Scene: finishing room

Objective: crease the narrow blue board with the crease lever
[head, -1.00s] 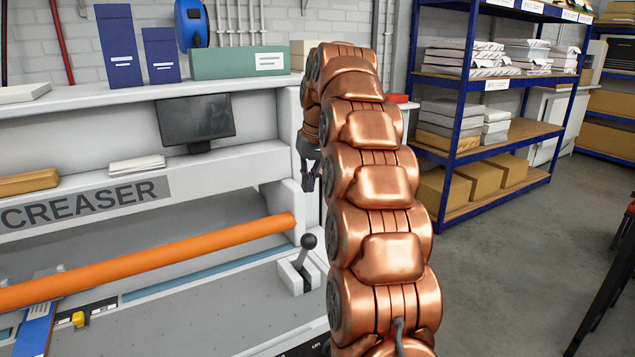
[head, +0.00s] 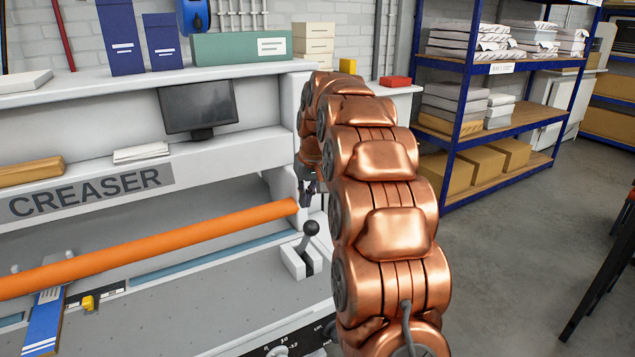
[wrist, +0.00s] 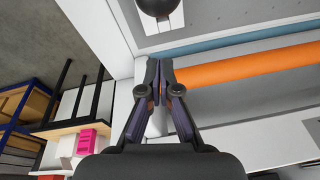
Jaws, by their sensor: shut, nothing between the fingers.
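The narrow blue board (head: 42,325) lies on the creaser bed at the lower left of the head view, its far end by the orange roller (head: 150,246). The crease lever (head: 311,229) is a short stick with a dark round knob, standing in a white slotted block at the bed's right end. My gripper (head: 309,196) is above and behind the knob, partly hidden by my arm. In the wrist view my gripper (wrist: 160,64) is shut and empty, with the lever's knob (wrist: 157,5) ahead at the top edge, apart from the fingertips.
The white creaser frame (head: 285,180) rises close beside my gripper. A dark monitor (head: 198,107) stands on its ledge. A yellow stop (head: 88,302) sits near the board. Blue shelving (head: 447,120) stands at the right, with open floor in front. A dark-legged table (head: 600,275) is at the far right.

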